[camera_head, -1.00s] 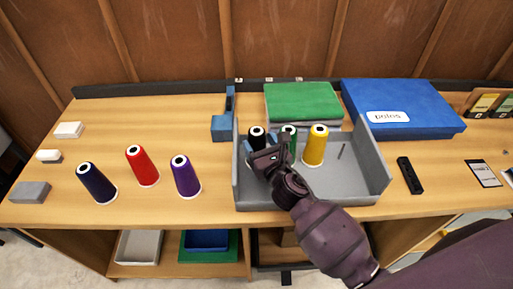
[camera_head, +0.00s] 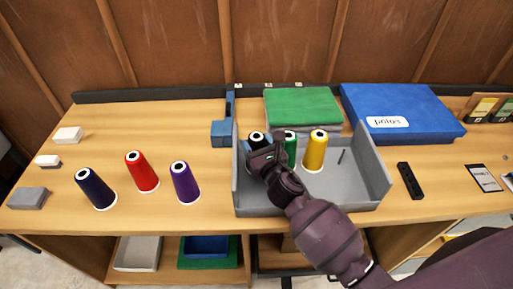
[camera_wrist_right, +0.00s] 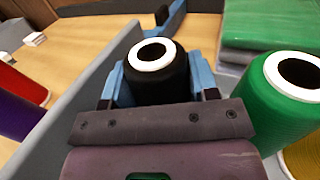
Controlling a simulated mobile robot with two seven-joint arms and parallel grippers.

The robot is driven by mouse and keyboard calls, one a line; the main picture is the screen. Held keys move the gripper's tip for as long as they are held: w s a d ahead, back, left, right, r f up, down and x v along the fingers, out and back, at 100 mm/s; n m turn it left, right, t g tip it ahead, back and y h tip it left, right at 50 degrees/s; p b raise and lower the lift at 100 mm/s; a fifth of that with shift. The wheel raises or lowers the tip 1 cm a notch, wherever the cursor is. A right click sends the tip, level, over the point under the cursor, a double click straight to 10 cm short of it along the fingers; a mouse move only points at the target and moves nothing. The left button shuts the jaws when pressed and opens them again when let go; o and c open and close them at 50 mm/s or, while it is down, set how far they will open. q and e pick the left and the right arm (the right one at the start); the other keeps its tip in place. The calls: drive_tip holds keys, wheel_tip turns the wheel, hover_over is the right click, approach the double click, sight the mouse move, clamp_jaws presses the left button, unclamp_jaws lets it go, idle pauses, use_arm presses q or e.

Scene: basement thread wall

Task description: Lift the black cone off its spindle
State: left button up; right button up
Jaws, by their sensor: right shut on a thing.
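The black cone (camera_head: 257,139) stands at the left end of the grey tray (camera_head: 350,192), partly hidden by my right gripper in the head view. In the right wrist view the black cone (camera_wrist_right: 158,80) sits between the two blue fingers of my right gripper (camera_wrist_right: 158,92), which is shut on it. Its white-rimmed top faces up. Its base and spindle are hidden, so I cannot tell whether it is raised. My right gripper (camera_head: 262,152) also shows in the head view. My left gripper is not in view.
A green cone (camera_head: 290,147) stands close to the right of the black one, then a yellow cone (camera_head: 316,152) and a bare spindle (camera_head: 341,156). The tray wall is close on the left. Dark blue (camera_head: 96,188), red (camera_head: 142,172) and purple (camera_head: 185,183) cones stand on the table.

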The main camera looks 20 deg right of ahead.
drive_tip(key=shift+r, duration=0.55)
use_arm(q)
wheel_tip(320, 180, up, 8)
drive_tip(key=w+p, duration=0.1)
drive_tip(key=p, duration=0.5)
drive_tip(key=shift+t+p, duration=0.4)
use_arm(e)
wheel_tip(320, 180, up, 19)
use_arm(q)
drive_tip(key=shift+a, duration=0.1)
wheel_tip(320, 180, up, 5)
drive_tip(key=p, duration=0.5)
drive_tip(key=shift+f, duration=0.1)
use_arm(e)
wheel_tip(320, 180, up, 4)
drive_tip(key=shift+f, duration=0.1)
